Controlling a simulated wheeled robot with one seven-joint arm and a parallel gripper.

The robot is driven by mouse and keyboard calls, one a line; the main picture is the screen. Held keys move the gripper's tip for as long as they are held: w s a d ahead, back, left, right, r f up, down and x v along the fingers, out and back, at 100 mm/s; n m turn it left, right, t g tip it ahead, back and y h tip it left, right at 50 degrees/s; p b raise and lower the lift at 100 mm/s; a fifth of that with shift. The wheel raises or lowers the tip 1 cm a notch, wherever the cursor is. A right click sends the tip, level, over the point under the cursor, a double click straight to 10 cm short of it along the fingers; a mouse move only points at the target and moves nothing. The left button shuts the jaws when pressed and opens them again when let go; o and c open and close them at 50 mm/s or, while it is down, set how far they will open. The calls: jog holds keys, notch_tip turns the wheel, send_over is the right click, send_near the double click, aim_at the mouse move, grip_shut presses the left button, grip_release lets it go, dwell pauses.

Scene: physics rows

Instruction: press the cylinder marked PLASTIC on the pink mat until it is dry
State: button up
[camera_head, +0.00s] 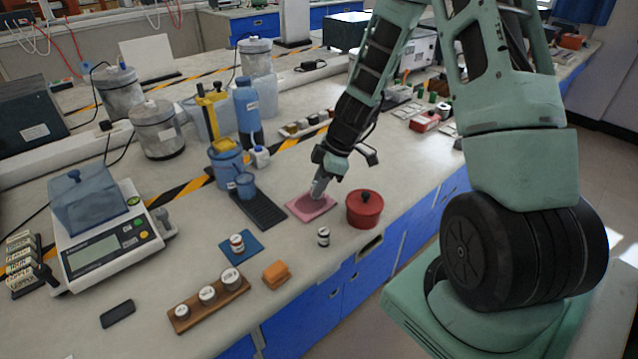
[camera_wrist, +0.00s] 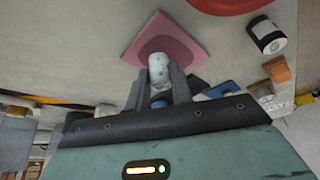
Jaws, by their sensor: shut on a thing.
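The pink mat (camera_head: 302,206) lies on the bench left of a red lidded pot; it also shows in the wrist view (camera_wrist: 150,34). My gripper (camera_head: 318,188) points down over the mat. In the wrist view its two fingers (camera_wrist: 160,82) are shut on a whitish, dark-flecked cylinder (camera_wrist: 158,66). The cylinder's far end overlaps the mat's middle; whether it touches cannot be told for sure. In the head view my fingers hide most of it. No PLASTIC marking can be read on it.
The red pot (camera_head: 364,209) stands close right of the mat, and a small white-and-black cylinder (camera_head: 323,237) in front. A dark drip tray (camera_head: 259,209) lies left. Nearer are a blue mat (camera_head: 228,254) with a jar, an orange block (camera_head: 277,274) and a wooden rack (camera_head: 185,319) holding cylinders.

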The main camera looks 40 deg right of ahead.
jog(key=shift+f+b, duration=0.7)
jog(key=shift+b, duration=0.25)
dwell(0.4)
jog(key=shift+s+f+b, duration=0.1)
jog(key=shift+b, duration=0.3)
dwell(1.7)
jog(key=shift+a+r, duration=0.3)
jog(key=shift+r, duration=0.5)
jog(key=shift+f+b, duration=0.65)
jog(key=shift+f, duration=0.05)
dwell(0.8)
jog(key=shift+b, duration=0.3)
dwell(1.8)
